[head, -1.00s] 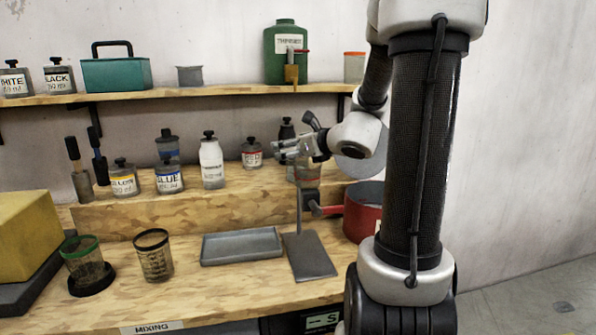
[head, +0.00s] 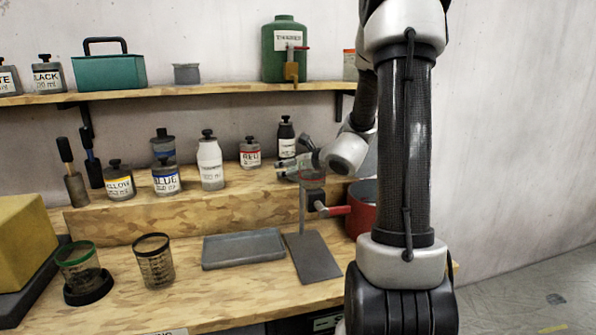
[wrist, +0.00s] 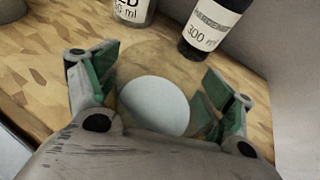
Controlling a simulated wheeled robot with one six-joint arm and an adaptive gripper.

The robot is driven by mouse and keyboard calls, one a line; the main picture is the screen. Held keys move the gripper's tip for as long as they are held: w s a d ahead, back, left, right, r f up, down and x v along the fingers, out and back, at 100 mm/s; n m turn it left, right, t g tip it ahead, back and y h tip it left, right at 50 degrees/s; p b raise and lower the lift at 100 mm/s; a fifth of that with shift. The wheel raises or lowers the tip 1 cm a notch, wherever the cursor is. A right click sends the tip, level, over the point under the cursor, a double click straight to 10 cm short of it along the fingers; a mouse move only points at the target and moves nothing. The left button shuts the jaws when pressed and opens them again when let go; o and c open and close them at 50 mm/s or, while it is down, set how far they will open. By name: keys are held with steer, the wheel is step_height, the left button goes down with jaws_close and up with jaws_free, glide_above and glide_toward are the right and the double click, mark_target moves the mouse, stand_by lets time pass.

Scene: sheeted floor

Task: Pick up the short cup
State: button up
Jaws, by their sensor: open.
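A see-through round cup with a pale disc-shaped bottom (wrist: 155,105) lies between the fingers in the wrist view, seen from above. In the head view, my gripper (head: 290,169) is at the back step beside the grey stand, partly covering that cup. My gripper (wrist: 158,85) is open, with its green-padded fingers on either side of the cup. I cannot tell whether the pads touch it. A green-rimmed clear cup (head: 78,262) and a black-rimmed clear cup (head: 154,265) stand on the front bench. Which one is the short cup is not certain.
A black-capped 300 ml bottle (wrist: 213,28) and a red-labelled jar (wrist: 133,8) stand just beyond the cup. A grey stand (head: 314,258), a red pot (head: 361,208) and a grey tray (head: 243,249) are nearby. Other bottles line the step to the left.

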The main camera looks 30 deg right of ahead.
steer(key=shift+w, duration=0.1)
steer(key=shift+c, duration=0.2)
steer(key=c, duration=1)
steer(key=shift+c, duration=0.2)
